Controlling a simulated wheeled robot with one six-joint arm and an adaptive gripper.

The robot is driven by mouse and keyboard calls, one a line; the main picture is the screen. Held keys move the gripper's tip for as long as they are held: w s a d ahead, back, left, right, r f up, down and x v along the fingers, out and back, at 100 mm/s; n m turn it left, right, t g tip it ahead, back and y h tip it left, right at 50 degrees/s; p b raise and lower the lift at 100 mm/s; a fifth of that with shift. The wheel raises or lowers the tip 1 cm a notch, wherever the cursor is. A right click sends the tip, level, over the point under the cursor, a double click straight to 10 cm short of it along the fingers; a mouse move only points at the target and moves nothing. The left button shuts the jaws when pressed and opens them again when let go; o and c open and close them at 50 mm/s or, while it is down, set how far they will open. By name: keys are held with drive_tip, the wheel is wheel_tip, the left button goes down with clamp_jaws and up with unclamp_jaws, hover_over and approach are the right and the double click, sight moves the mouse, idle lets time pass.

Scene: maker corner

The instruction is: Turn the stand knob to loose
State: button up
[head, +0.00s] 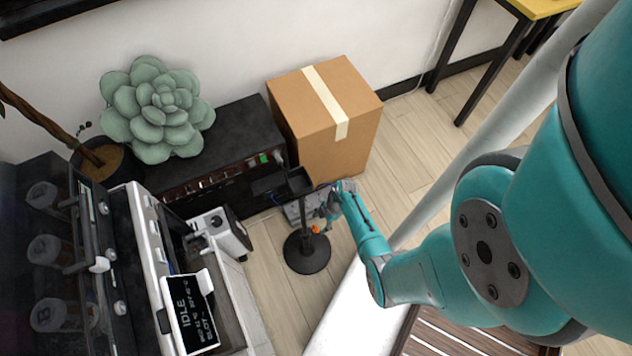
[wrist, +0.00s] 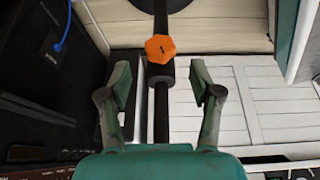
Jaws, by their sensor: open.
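The stand has a round black base (head: 307,256) on the floor, a thin dark pole and a dark tray-like top (head: 299,180). Its orange knob (head: 316,229) sits low on the pole in the head view. In the wrist view the orange knob (wrist: 160,48) is a faceted shape with a small dark mark, beside a black collar (wrist: 161,75) on the pole. My gripper (wrist: 160,78) is open and empty. Its fingers lie left and right of the pole, with the knob just beyond the tips, apart from both. My gripper (head: 328,207) is small and partly hidden in the head view.
A cardboard box (head: 325,110) stands behind the stand. A black cabinet (head: 215,150) bears a succulent (head: 157,108). A machine with an "IDLE" screen (head: 190,312) is at the left. Wooden floor (head: 420,140) is open to the right of the box.

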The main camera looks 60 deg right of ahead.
sight(317, 227)
drive_tip(key=shift+x, duration=2.55)
drive_tip(key=c, duration=1.1)
